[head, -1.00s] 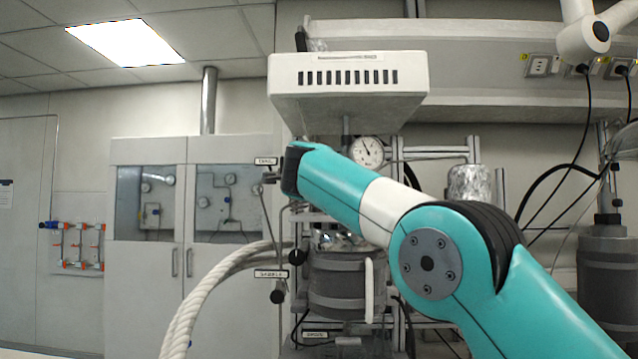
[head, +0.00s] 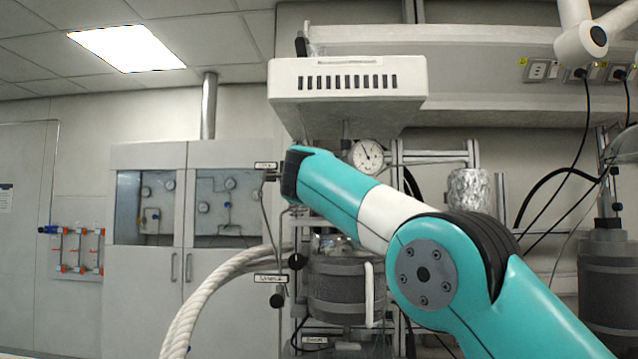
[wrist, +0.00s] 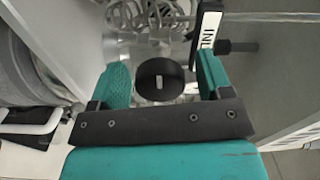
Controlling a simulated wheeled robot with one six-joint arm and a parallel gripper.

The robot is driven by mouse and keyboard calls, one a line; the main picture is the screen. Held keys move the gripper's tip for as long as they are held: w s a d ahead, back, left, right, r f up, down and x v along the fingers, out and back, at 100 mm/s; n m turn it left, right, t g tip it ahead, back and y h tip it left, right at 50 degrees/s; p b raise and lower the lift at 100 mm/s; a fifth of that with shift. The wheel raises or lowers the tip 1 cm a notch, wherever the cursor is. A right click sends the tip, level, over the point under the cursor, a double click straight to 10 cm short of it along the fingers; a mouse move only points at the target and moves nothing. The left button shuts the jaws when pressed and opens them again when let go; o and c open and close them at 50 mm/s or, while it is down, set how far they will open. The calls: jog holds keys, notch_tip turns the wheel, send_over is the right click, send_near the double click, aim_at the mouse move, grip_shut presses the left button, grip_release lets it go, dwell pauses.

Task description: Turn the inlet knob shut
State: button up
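The inlet knob is a round black knob (wrist: 161,80) with a pale mark on its face, seen in the wrist view beside a white label (wrist: 207,30) that begins "INL". My gripper (wrist: 163,82) is open, with one teal finger on each side of the knob. A gap shows between the knob and each finger, so I see no contact. How deep the knob sits between the fingers is hard to tell. In the head view the arm's end hides the gripper and this knob; a small label (head: 265,165) shows just left of it.
The reactor vessel (head: 345,285) stands below the arm, under a white vented box (head: 347,85). A dial gauge (head: 367,154) is behind the arm. Another black knob (head: 277,300) hangs below a lower label (head: 270,279). A thick white hose (head: 205,290) curves at left.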

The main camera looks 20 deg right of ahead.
jog(key=shift+s, duration=0.1)
jog(key=shift+s+a+f+b, duration=0.1)
jog(key=shift+s+a+b, duration=0.15)
jog(key=shift+b, duration=0.15)
jog(key=b+v, duration=0.7)
jog(key=v, duration=0.9)
jog(key=shift+s+b, duration=0.3)
jog(key=shift+s, duration=0.05)
jog(key=shift+w, duration=0.1)
jog(key=s+a+f+n+g+y, duration=0.1)
jog(key=s+f+n+g+y, duration=0.2)
jog(key=f+n, duration=0.65)
jog(key=s+f+n+g+y, duration=0.1)
jog(key=f+n+g+y, duration=0.3)
jog(key=f+n, duration=0.55)
jog(key=s+d+f+n+g+y, duration=0.1)
jog(key=s+f+n+g, duration=0.3)
jog(key=s+f, duration=0.7)
jog(key=s+d+f+n+g+y+p, duration=0.1)
jog(key=s+f+n+g, duration=0.3)
jog(key=s+f, duration=0.8)
jog(key=s+g, duration=0.2)
jog(key=s, duration=0.3)
jog(key=shift+f+y, duration=0.25)
jog(key=shift+y, duration=0.15)
